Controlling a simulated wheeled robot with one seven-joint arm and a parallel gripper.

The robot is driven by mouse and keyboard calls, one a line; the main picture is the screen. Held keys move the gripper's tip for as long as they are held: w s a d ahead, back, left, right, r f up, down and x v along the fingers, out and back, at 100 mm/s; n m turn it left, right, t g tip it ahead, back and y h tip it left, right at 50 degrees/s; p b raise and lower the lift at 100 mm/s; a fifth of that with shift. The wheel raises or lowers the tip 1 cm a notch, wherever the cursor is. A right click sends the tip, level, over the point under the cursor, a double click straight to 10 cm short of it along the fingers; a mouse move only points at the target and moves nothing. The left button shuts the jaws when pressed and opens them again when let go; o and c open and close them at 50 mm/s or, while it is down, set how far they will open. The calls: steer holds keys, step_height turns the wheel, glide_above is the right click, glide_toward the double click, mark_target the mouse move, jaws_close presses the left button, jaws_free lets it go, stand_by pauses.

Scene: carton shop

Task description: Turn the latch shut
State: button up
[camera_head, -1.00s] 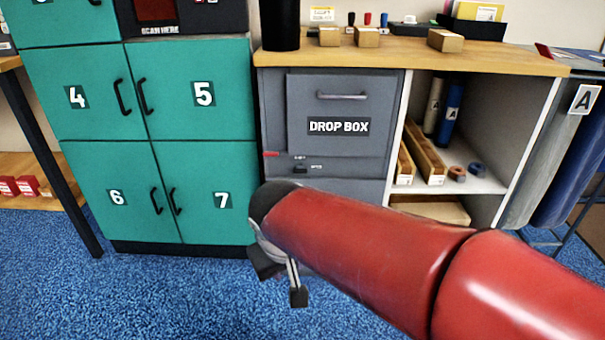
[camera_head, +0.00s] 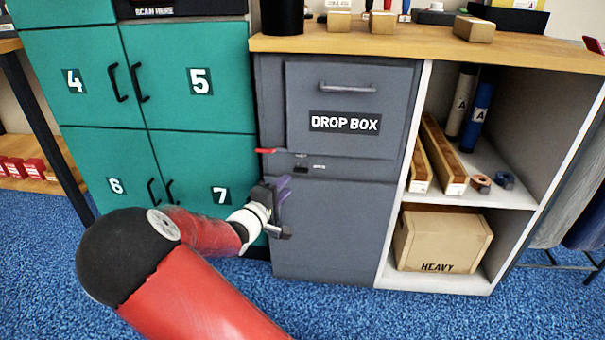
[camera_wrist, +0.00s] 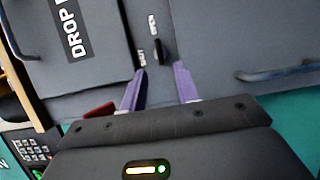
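The latch is a small dark knob (camera_head: 301,169) on the front of the grey drop box (camera_head: 300,100), below its door. My gripper (camera_head: 283,186) is open, with purple fingers, just below and left of the knob in the head view. In the wrist view my gripper (camera_wrist: 160,68) has the knob ahead, between the fingertip lines. I see no contact.
A red tab (camera_head: 265,151) sticks out at the box's left edge. Teal lockers (camera_head: 200,120) stand close on the left. Open shelves (camera_head: 480,190) with tubes, long cartons and a box marked HEAVY (camera_head: 440,240) are on the right. A dark bar handle (camera_wrist: 275,74) shows in the wrist view.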

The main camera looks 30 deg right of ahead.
mark_target(299, 173)
steer(key=x, duration=0.7)
steer(key=shift+w+d, duration=0.25)
steer(key=shift+w, duration=0.05)
jaws_close()
